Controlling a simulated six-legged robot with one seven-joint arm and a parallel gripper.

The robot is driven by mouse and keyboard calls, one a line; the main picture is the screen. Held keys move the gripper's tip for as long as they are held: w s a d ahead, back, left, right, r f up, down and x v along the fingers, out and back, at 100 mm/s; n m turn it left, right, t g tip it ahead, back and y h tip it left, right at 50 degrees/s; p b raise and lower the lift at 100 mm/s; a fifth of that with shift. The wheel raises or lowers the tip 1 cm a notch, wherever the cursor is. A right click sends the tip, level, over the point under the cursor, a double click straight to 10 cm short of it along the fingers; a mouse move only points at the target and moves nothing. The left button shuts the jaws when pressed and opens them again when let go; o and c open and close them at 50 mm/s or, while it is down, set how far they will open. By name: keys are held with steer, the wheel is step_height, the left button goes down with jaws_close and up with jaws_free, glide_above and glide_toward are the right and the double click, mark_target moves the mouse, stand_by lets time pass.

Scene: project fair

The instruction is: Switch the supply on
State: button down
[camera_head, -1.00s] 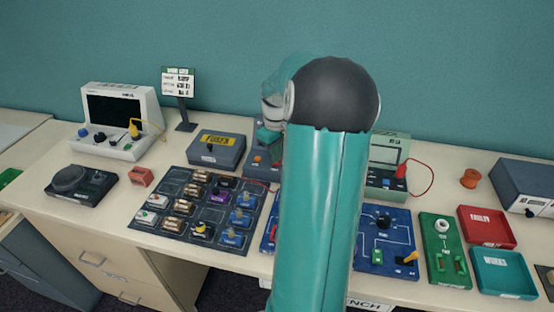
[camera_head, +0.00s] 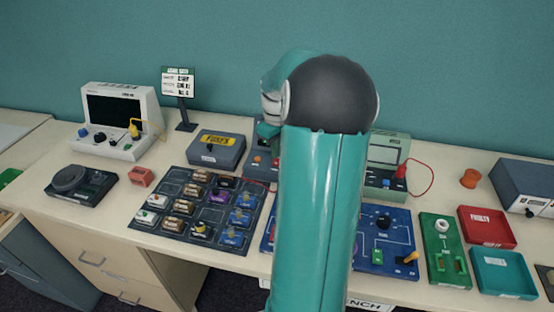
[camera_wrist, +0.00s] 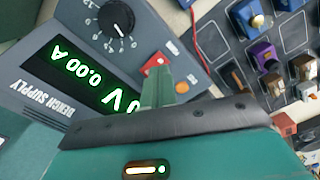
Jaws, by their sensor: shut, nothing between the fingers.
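The bench supply (camera_wrist: 60,40) fills the left of the wrist view, tilted in the picture. Its green display (camera_wrist: 95,80) is lit and reads 0.00 A, with the volts figure partly covered. A black knob (camera_wrist: 116,18) with a white scale sits beside it. A red switch-like part (camera_wrist: 155,63) shows just beyond my fingertips; which way it is set cannot be told. My gripper (camera_wrist: 160,86) is shut and empty, its tips close to that red part; contact cannot be told. In the head view the supply (camera_head: 259,159) is mostly hidden behind my arm.
A grey fuses box (camera_head: 216,151) stands left of the supply. A dark component tray (camera_head: 180,205) lies in front. A meter with a red lead (camera_head: 387,150) and a blue circuit board (camera_head: 385,225) are to the right. A red wire (camera_wrist: 200,50) runs beside the supply.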

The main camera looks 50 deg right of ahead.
mark_target(276, 163)
step_height(276, 163, up, 5)
steer(key=shift+f, duration=0.2)
stand_by(0.4)
steer(key=shift+a, duration=0.1)
steer(key=w+a+r+n+t+h, duration=0.1)
steer(key=a+r, duration=0.3)
steer(key=a, duration=0.8)
steer(key=w+a+r+t+h, duration=0.15)
steer(key=a+r, duration=0.25)
steer(key=a, duration=0.7)
steer(key=s+a+t+y, duration=0.1)
steer(key=s+a, duration=0.4)
steer(key=a, duration=0.4)
steer(key=s+a+f+t+y, duration=0.1)
steer(key=s+a+t, duration=0.1)
steer(key=s+a, duration=0.3)
steer(key=a, duration=0.4)
steer(key=shift+a, duration=0.15)
steer(key=shift+s+y, duration=0.1)
steer(key=shift+y, duration=0.15)
